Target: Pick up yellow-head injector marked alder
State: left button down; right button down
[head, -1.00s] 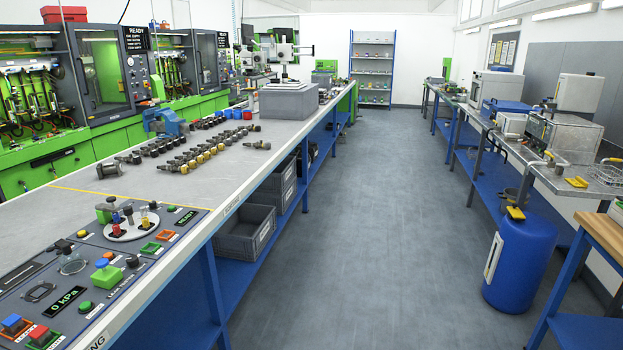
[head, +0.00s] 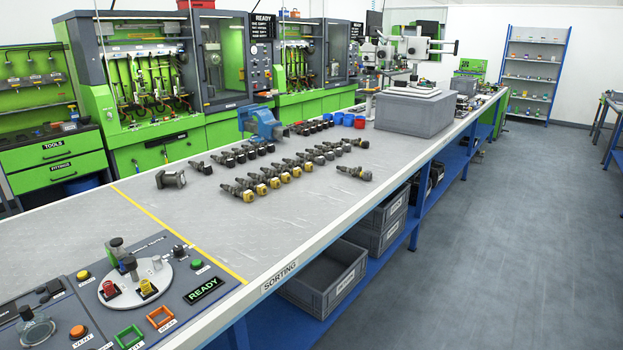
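Several yellow-head injectors (head: 263,188) lie in a row on the grey sorting bench in the head view. Their bodies are dark grey with yellow ends toward the front right. The markings are too small to read, so I cannot tell which one is alder. Rows of black-head injectors (head: 240,156) and grey-head injectors (head: 318,157) lie behind and beside them. A single injector (head: 354,172) lies apart at the right, near the bench edge. Neither of my grippers shows in this view.
A control panel with a round tester (head: 150,284) fills the near left of the bench (head: 200,222). A blue vice (head: 262,124), blue cups (head: 348,120) and a grey crate (head: 415,112) stand behind the injectors. Grey bins (head: 325,277) sit on the lower shelf. The floor at right is clear.

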aim_at(297, 173)
jog(key=i+l+u, duration=0.35)
jog(key=k+j+u, duration=0.1)
jog(key=u, duration=4.2)
jog(key=z, duration=4.4)
jog(key=i+l+u, duration=0.15)
jog(key=u, duration=0.3)
jog(key=i+l+u, duration=0.2)
jog(key=u, duration=0.25)
